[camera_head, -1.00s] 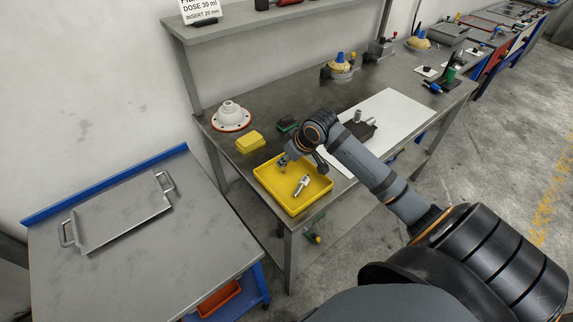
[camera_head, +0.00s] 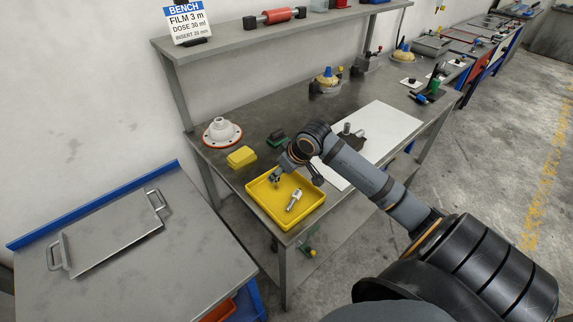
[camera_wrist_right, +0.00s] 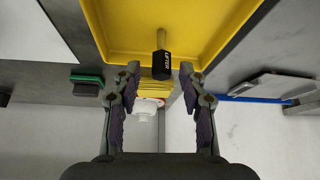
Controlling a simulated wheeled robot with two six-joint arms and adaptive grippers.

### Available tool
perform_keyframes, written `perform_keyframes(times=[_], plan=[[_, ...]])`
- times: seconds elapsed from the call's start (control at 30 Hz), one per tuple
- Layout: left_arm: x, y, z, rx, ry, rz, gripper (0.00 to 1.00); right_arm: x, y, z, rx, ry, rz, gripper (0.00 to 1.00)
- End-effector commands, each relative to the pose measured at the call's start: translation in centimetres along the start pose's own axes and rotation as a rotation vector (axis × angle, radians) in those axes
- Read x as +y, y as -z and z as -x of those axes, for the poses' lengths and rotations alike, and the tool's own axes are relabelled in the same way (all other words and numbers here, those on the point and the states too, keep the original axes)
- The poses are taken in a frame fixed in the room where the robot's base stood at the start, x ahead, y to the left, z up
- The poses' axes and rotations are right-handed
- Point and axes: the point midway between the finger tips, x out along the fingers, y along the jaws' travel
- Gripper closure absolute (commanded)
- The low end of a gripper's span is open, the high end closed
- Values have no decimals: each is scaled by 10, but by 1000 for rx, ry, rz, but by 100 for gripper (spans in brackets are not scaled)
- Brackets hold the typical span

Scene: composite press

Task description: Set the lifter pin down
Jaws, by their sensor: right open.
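The lifter pin (camera_wrist_right: 161,58) shows in the right wrist view as a brass-coloured shaft with a black end lettered "LIFTER". It is at the yellow tray (camera_wrist_right: 110,35), with its black end toward my gripper. My right gripper (camera_wrist_right: 158,80) is open, its two fingers apart on either side of the line of the pin, and I see no contact. In the head view the right gripper (camera_head: 275,181) is at the left part of the yellow tray (camera_head: 268,219). A silver metal part (camera_head: 294,200) lies in the tray; I cannot tell whether it is the pin. My left gripper is not in view.
A yellow block (camera_head: 241,157), a green-and-black piece (camera_head: 277,138) and a white flanged part (camera_head: 221,131) are behind the tray. A white sheet (camera_head: 385,125) lies to the right. A metal tray with handles (camera_head: 110,235) is on the left table.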

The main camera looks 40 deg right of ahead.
Motion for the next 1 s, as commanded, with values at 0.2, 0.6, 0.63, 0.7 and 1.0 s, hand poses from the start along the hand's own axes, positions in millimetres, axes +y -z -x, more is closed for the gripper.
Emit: perform_keyframes(times=[0.2, 0.6, 0.63, 0.7, 1.0], plan=[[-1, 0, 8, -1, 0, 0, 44, 2, 0, 40, -3, -8, 8, 58], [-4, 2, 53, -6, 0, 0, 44, 0, 4, 89, -9, -4, 3, 58], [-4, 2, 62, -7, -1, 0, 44, 0, 5, 94, -8, -5, 1, 58], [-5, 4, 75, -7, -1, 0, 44, 1, 5, 99, -7, -8, -1, 58], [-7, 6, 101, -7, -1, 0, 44, -1, 1, 107, -3, 1, -1, 58]])
